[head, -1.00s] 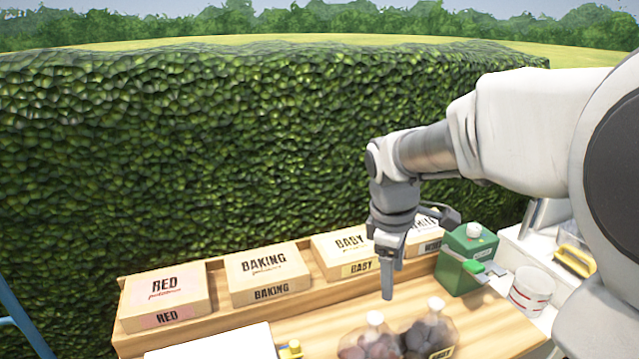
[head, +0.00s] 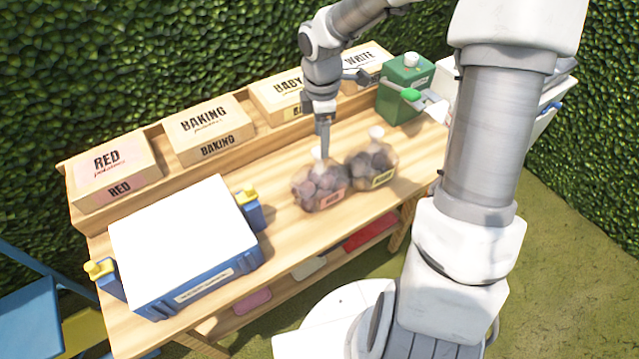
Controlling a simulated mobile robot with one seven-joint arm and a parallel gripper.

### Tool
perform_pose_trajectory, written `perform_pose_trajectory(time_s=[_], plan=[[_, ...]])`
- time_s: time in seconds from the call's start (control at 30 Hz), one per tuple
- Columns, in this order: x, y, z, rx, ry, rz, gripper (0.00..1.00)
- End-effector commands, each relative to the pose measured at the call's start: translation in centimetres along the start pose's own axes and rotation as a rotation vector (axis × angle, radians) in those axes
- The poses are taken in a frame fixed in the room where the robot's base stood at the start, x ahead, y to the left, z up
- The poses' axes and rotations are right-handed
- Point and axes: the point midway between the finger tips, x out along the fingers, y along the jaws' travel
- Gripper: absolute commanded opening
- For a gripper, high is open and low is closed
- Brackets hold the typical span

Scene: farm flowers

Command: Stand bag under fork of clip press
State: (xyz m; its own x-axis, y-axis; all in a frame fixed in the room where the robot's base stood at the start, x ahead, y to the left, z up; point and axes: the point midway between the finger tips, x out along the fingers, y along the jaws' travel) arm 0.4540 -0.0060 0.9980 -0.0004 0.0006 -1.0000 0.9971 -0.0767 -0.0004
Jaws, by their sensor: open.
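Two clear bags of dark potatoes stand upright side by side on the wooden table, the left bag (head: 317,188) and the right bag (head: 374,166). Each has a label and a gathered pale top. The green clip press (head: 403,92) stands behind and to the right of them. It has a white cap and a grey part with a bright green piece sticking out in front; the fork is too small to make out clearly. My gripper (head: 324,150) points down at the left bag's neck, jaws open. It partly hides the neck, and I cannot tell whether it touches.
Cartons marked RED (head: 110,172), BAKING (head: 207,130), BABY and WHITE line the back shelf. A blue crate with a white top (head: 182,240) fills the left of the table (head: 290,245). Bare wood lies between the bags and the press. A hedge stands behind.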

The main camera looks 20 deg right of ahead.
Motion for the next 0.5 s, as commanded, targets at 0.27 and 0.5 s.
perform_pose_trajectory(time_s=[0.27, 0.5], plan=[[2.3, -0.1, -0.1, 0.000, 0.000, -0.002, 0.72], [5.8, -0.3, -0.5, 0.000, 0.000, -0.002, 0.72]])
